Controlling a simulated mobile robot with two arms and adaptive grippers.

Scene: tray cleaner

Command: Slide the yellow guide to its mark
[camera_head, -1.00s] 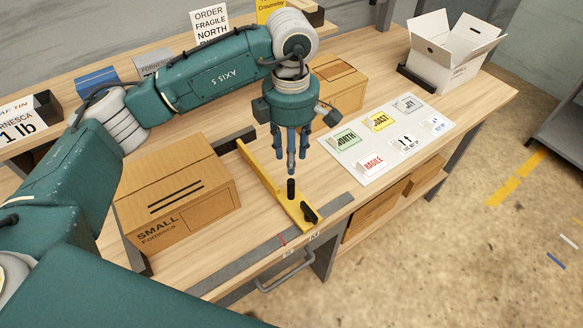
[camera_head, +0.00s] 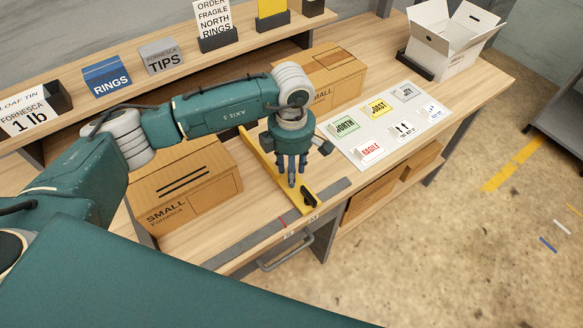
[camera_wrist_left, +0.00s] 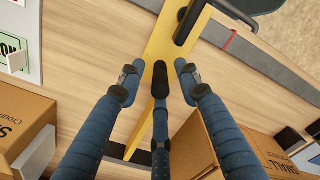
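The yellow guide (camera_head: 259,152) lies slantwise on the bench beside a small carton. Its near end, with a black clamp handle (camera_head: 310,200), rests on the grey rail (camera_head: 243,245). A short red mark (camera_head: 282,222) crosses the rail left of the guide's end; it also shows in the left wrist view (camera_wrist_left: 229,41). My left gripper (camera_head: 291,176) points down over the guide. In the left wrist view its fingers (camera_wrist_left: 159,92) are spread around the guide's black upright knob (camera_wrist_left: 160,75), with gaps at both sides. My right gripper is not visible.
A closed carton (camera_head: 183,190) stands left of the guide and another (camera_head: 325,75) behind it. A card sheet (camera_head: 385,125) lies to the right, with an open white box (camera_head: 450,45) beyond. The rail between guide and red mark looks clear.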

